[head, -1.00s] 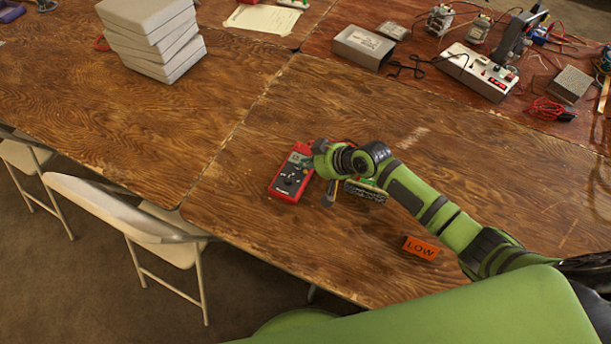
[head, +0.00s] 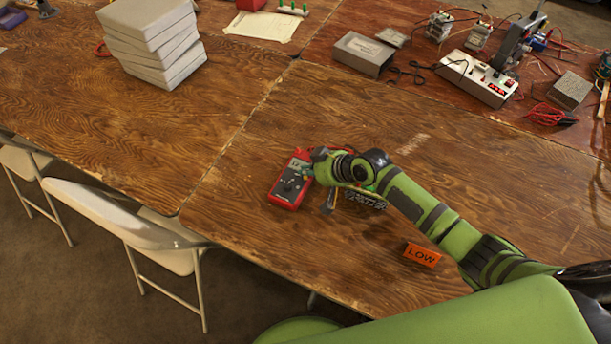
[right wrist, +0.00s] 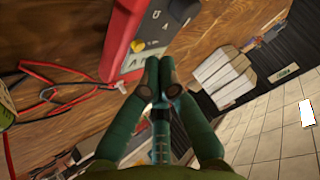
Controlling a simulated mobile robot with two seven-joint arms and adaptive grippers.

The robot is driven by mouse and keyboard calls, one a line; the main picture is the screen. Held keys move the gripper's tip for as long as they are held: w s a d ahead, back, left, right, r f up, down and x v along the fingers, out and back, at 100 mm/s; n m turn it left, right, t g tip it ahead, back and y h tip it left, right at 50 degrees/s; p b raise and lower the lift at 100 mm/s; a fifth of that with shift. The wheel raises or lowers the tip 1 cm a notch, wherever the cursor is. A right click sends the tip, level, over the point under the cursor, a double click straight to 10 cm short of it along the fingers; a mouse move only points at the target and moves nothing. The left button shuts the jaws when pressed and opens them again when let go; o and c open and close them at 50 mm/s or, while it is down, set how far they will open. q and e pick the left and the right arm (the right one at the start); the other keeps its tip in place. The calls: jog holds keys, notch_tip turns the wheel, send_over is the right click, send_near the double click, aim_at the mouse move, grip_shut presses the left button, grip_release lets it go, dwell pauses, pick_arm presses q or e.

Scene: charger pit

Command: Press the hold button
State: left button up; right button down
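A red multimeter (head: 290,180) with a dark grey face lies on the wooden table. In the right wrist view, part of its red case (right wrist: 118,35) and a yellow button (right wrist: 137,46) show close to the fingertips. I cannot read which button is the hold button. My right gripper (head: 318,157) is at the meter's upper right edge in the head view. In the right wrist view, the right gripper (right wrist: 158,66) has its fingers together and nothing between them, with tips over or beside the meter's face. Contact cannot be told. My left gripper is out of view.
An orange LOW block (head: 422,254) lies near the table's front edge. A green-and-black object (head: 365,198) sits partly hidden under my right arm. Grey boxes (head: 152,42) are stacked at the left. A white power unit (head: 478,78) stands at the back right.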

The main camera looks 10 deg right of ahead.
dwell(0.5)
jog(key=shift+f+b, duration=0.3)
jog(key=shift+f, duration=0.15)
jog(key=shift+f, duration=0.35)
dwell(0.4)
dwell(0.4)
jog(key=shift+r+p, duration=0.55)
jog(key=shift+r, duration=0.25)
notch_tip(320, 180, up, 5)
jog(key=p, duration=0.5)
jog(key=shift+r, duration=0.1)
